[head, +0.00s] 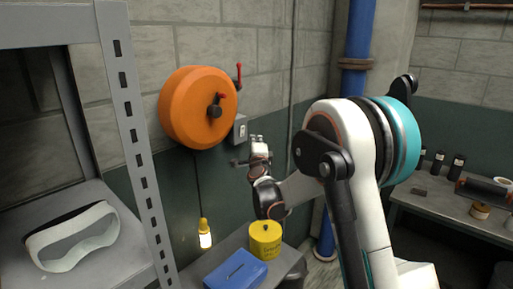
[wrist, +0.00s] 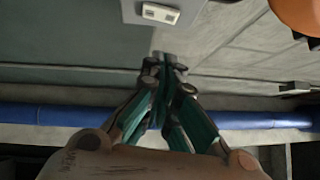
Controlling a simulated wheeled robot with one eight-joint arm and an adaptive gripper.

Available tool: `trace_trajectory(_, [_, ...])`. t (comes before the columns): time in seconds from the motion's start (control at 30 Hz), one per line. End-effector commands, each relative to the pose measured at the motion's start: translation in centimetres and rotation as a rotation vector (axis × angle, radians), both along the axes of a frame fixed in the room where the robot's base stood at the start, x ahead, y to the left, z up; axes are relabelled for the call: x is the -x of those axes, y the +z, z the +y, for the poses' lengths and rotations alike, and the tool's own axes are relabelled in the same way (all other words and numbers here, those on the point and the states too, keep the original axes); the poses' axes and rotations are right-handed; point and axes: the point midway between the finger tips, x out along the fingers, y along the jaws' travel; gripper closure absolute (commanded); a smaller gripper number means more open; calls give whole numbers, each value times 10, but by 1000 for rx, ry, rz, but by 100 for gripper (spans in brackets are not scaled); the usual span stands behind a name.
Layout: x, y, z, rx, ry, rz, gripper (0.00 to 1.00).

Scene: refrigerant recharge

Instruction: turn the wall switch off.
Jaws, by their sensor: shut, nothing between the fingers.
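The wall switch (head: 240,129) is a small grey box with a pale rocker, mounted on the wall just right of the orange reel. In the wrist view the switch (wrist: 176,14) shows at the top edge, partly cut off, with its white rocker in sight. I cannot tell the rocker's position. My gripper (head: 257,139) is in front of the wall, a little below and right of the switch. In the wrist view my gripper (wrist: 165,57) has its fingertips together with nothing between them. They point toward the wall and appear apart from the switch.
An orange reel (head: 180,110) with red handles hangs left of the switch, above a lit yellow lamp (head: 204,233). A yellow canister (head: 265,240) and blue case (head: 236,271) sit below. A grey shelf (head: 128,130) stands left; a blue pipe (head: 357,45) runs behind my arm.

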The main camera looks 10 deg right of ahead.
Motion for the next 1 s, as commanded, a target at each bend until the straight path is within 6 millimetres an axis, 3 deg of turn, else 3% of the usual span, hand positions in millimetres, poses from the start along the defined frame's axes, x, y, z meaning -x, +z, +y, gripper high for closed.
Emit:
trace_trajectory(0.17, [-35,3,-6,2,-1,0,100])
trace_trajectory(0.4, [-57,7,14,0,2,1,100])
trace_trajectory(1.0, [-68,13,23,1,1,0,100])
